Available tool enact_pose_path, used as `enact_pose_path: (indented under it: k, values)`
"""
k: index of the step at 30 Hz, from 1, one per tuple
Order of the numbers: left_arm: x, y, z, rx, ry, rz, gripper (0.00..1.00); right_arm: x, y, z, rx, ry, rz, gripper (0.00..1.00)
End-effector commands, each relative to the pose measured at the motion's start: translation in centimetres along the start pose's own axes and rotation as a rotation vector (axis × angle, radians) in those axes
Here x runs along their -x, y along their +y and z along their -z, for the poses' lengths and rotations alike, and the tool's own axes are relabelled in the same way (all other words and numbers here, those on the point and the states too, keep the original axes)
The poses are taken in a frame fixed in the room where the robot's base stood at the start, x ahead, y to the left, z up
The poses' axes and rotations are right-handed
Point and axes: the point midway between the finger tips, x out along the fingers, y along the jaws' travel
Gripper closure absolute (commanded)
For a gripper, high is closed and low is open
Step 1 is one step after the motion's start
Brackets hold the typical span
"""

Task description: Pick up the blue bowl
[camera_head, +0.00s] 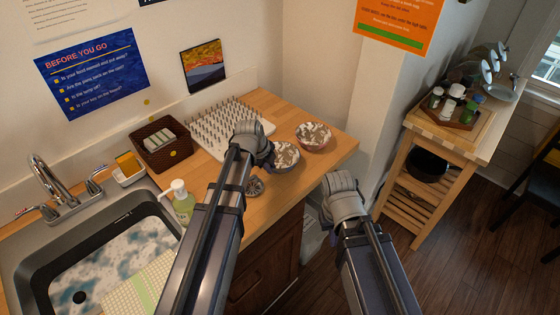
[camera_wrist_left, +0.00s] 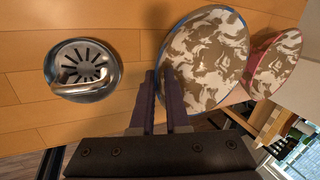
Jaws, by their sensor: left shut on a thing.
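The blue bowl (camera_head: 286,157) has a brown-and-white camouflage pattern inside and is partly hidden behind my left gripper in the head view. In the left wrist view the blue bowl (camera_wrist_left: 206,58) shows a blue rim on its left side and looks tilted. My left gripper (camera_wrist_left: 162,78) is shut on the bowl's rim, with the two fingers close together at its near left edge. In the head view my left gripper (camera_head: 258,146) is over the wooden counter. My right gripper (camera_head: 343,186) is in front of the counter's right edge, apart from the bowl, with its fingers hidden.
A similar bowl with a pinkish rim (camera_head: 314,137) stands right beside it. A metal sink strainer (camera_head: 255,186) lies to the left. A white spiked rack (camera_head: 217,127), wicker basket (camera_head: 161,143), soap bottle (camera_head: 180,203) and sink (camera_head: 98,262) are further left.

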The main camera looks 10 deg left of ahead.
Motion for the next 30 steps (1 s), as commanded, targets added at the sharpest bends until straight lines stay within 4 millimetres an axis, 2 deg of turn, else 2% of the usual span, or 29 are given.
enact_pose_path:
  k: [22,30]
  values:
    - [0.1,0.0,0.0,0.001,-0.001,-0.002,1.00,0.1,0.0,0.0,0.000,0.000,0.000,1.00]
    - [1.9,-0.7,0.0,0.000,0.000,-0.001,1.00,2.0,0.2,-0.1,0.000,0.000,0.000,1.00]
